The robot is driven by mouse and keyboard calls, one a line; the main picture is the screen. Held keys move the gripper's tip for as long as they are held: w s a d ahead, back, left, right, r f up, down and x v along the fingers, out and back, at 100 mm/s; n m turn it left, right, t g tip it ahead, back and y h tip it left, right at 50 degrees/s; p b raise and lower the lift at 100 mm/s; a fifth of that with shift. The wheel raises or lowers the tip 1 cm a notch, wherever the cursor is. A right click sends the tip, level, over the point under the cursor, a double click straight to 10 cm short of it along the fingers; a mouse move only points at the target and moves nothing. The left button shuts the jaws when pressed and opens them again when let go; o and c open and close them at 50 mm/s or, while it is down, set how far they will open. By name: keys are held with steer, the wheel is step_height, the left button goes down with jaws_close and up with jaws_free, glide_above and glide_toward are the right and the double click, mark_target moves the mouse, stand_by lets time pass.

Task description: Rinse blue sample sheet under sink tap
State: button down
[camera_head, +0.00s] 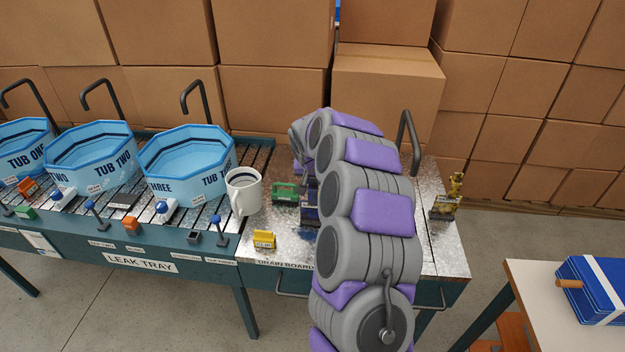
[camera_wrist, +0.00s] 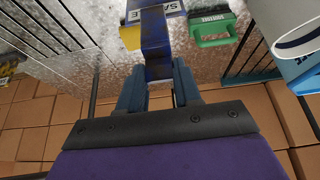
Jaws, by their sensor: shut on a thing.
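The blue sample sheet (camera_wrist: 156,48) shows as a dark blue strip between my gripper's fingers in the wrist view. My gripper (camera_wrist: 158,82) is shut on it. Its far end is beside a label whose lettering is partly cut off; I cannot tell whether the sheet touches the surface there. In the head view my arm covers the gripper, and a dark blue piece (camera_head: 310,192) shows at its left edge above the metal drain board (camera_head: 290,248). A dark curved pipe (camera_head: 406,135), possibly the sink tap, rises behind the board, right of my arm. No water is visible from it.
Left are tub two (camera_head: 92,160) and tub three (camera_head: 190,170), with dark hooked pipes behind. Stacked cartons (camera_head: 388,92) back the bench.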

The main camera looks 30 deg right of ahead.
steer(key=shift+d+f, duration=0.2)
steer(key=shift+d, duration=0.25)
steer(key=c, duration=1.1)
jaws_free()
steer(key=o, duration=0.3)
steer(key=shift+a+r, duration=0.1)
steer(key=shift+a, duration=0.4)
steer(key=shift+s+r, duration=0.15)
steer(key=shift+r, duration=0.4)
steer(key=p+v, duration=0.2)
steer(key=v, duration=0.8)
steer(key=s+a+r+n+g+y, duration=0.15)
steer(key=s+a+r, duration=0.25)
steer(key=s+a, duration=0.5)
steer(key=s+a+n+g, duration=0.1)
steer(key=s+a, duration=0.2)
steer(key=s, duration=0.9)
steer(key=s+a+f+n+g+y, duration=0.1)
steer(key=s+a+n+g, duration=0.1)
steer(key=s, duration=1)
steer(key=s+a+f+n+g, duration=0.1)
steer(key=s+a, duration=0.3)
steer(key=s, duration=0.8)
steer(key=shift+a+n+g+y+p, duration=0.25)
steer(key=shift+a+n+g+p, duration=0.15)
steer(key=shift+n, duration=0.25)
